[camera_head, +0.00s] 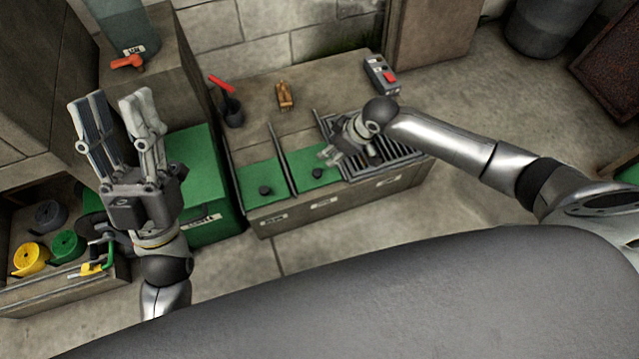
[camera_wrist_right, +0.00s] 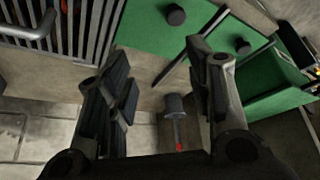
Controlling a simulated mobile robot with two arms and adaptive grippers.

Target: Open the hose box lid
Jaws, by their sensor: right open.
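A low bench (camera_head: 325,205) has two green panels in its top, a left one (camera_head: 262,178) and a middle one (camera_head: 308,168), each with a black knob, and a slatted grate (camera_head: 405,150) at right. The grate also shows in the right wrist view (camera_wrist_right: 75,25), with a grey bar handle (camera_wrist_right: 32,27) on it. The front labels are too small to read, so I cannot tell which cover is the hose box lid. My right gripper (camera_head: 335,154) is open and empty above the bench, near the grate's left side. My left gripper (camera_head: 112,100) is open and raised, away from the bench.
A green box (camera_head: 205,165) stands left of the bench. A red-handled tool (camera_head: 222,85) stands in a dark pot (camera_head: 233,118). A brass-coloured item (camera_head: 285,95) and a grey box with a red switch (camera_head: 380,75) sit at the back. Open floor lies to the right.

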